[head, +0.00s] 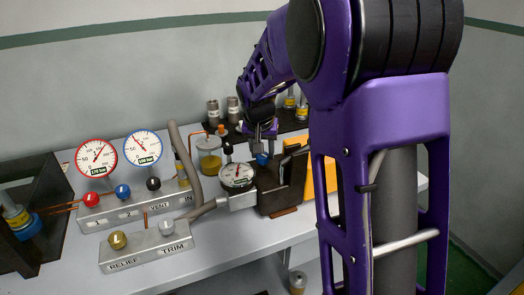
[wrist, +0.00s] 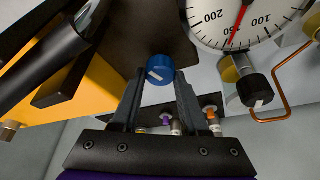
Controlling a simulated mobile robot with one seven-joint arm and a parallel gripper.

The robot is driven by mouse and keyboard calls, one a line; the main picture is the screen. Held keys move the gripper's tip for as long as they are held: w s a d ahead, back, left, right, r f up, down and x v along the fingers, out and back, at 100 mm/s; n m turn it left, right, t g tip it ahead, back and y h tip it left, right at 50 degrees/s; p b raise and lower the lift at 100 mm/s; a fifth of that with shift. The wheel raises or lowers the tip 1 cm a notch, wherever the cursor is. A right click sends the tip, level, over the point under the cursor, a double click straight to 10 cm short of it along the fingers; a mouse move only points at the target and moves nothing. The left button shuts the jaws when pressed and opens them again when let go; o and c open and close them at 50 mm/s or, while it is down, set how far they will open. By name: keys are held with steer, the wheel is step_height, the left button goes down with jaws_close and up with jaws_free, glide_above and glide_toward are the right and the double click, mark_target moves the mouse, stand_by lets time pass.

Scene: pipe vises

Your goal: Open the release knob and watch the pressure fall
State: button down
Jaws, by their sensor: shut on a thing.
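My gripper (head: 262,147) reaches down at the dark block of the hand-pump unit (head: 280,193). In the wrist view its fingertips (wrist: 161,77) are shut on a blue knob (wrist: 159,69) with a white mark. The knob also shows in the head view (head: 262,160), just below the fingers. No label shows on it. A round gauge (head: 238,176) stands left of the knob. In the wrist view this gauge (wrist: 225,35) has a red needle near the middle of its visible scale, between 200 and 100. A black knob (wrist: 257,90) sits beside the gauge.
A panel with red-rimmed (head: 96,156) and blue-rimmed (head: 142,149) gauges, several knobs and a RELIEF/TRIM block (head: 146,246) stands left. A grey hose (head: 186,165) rises beside it. A jar (head: 209,155) stands behind the gauge.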

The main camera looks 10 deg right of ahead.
steer(key=n+y, duration=0.1)
steer(key=n, duration=0.1)
steer(key=n+y+p, duration=0.1)
steer(key=n, duration=0.2)
steer(key=shift+d+n, duration=0.2)
steer(key=shift+n, duration=0.1)
steer(key=n+y, duration=0.1)
steer(key=n, duration=0.1)
steer(key=n+y, duration=0.1)
steer(key=n, duration=0.2)
steer(key=shift+n+g, duration=0.3)
steer(key=shift+c, duration=2.1)
jaws_free()
steer(key=shift+r, duration=0.15)
steer(key=p+v, duration=0.1)
steer(key=v, duration=1.6)
steer(key=shift+d+p, duration=0.3)
steer(key=shift+p, duration=0.1)
steer(key=shift+w, duration=0.15)
